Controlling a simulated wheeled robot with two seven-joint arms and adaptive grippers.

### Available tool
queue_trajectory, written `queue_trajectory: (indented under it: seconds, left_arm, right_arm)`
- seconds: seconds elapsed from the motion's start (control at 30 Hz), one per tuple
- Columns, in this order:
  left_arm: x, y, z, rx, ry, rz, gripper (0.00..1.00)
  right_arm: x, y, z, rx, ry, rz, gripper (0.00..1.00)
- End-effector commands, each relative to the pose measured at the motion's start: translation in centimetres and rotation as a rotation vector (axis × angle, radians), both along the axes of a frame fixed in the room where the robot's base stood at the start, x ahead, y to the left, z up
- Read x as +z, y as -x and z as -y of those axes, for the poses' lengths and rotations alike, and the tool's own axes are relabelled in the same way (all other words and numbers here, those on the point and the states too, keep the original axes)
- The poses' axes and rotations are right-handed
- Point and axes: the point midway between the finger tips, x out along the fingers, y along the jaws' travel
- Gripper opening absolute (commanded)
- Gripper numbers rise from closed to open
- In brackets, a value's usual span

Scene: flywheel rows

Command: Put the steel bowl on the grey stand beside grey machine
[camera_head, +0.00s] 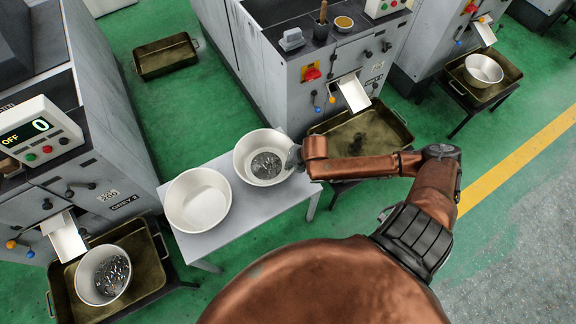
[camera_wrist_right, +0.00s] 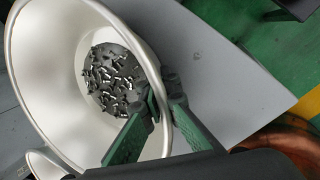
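The steel bowl (camera_head: 247,150) with small metal parts in it is at the far right end of the grey stand (camera_head: 232,228). I cannot tell whether it rests on the stand or is just above it. My right gripper (camera_head: 296,158) is at the bowl's right rim. In the right wrist view the gripper (camera_wrist_right: 163,98) has one finger inside and one outside the rim of the bowl (camera_wrist_right: 40,70), closed on it. The grey machine (camera_head: 115,165), with "GREY" on its front, stands left of the stand. My left gripper is not in view.
An empty bowl (camera_head: 198,198) stands on the stand's left half. Another bowl with parts (camera_head: 100,275) sits in a tray (camera_head: 62,298) under the grey machine's chute. A second machine (camera_head: 262,75) stands behind, with a tray (camera_head: 398,122) below its chute.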

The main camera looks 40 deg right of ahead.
Motion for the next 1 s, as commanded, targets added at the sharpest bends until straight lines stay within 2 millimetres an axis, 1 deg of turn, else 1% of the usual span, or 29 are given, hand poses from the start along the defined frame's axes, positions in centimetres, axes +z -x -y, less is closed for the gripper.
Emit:
queue_trajectory:
  seconds: [0.03, 0.23, 0.27, 0.5, 0.57, 0.83, 0.93, 0.97, 1.0]
  left_arm:
    - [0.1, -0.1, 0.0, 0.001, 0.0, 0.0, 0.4]
    - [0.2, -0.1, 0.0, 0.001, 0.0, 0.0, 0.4]
    - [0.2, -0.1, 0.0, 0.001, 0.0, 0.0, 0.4]
    - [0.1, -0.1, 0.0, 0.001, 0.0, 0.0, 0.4]
    - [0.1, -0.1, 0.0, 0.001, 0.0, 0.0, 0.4]
    - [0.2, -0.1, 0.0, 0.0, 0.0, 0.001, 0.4]
    - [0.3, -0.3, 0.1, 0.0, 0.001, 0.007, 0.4]
    - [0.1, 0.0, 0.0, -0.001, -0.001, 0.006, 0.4]
    - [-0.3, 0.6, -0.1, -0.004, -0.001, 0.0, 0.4]
  right_arm:
    - [0.1, -0.2, 0.0, 0.001, -0.001, 0.006, 0.0]
    - [0.2, -0.2, 0.0, 0.001, -0.001, 0.008, 0.0]
    - [0.0, 0.0, 0.0, 0.0, 0.001, 0.001, 0.02]
    - [0.0, 0.0, 0.0, 0.0, 0.001, 0.001, 0.19]
    - [0.0, 0.0, 0.0, 0.0, 0.001, 0.001, 0.22]
    - [0.1, 0.0, 0.0, 0.0, 0.0, 0.001, 0.22]
    - [0.5, 0.1, 0.0, 0.0, 0.0, 0.001, 0.22]
    - [0.8, 0.2, 0.1, 0.001, 0.001, 0.003, 0.22]
    - [1.2, 0.3, 0.1, 0.001, 0.001, 0.003, 0.22]
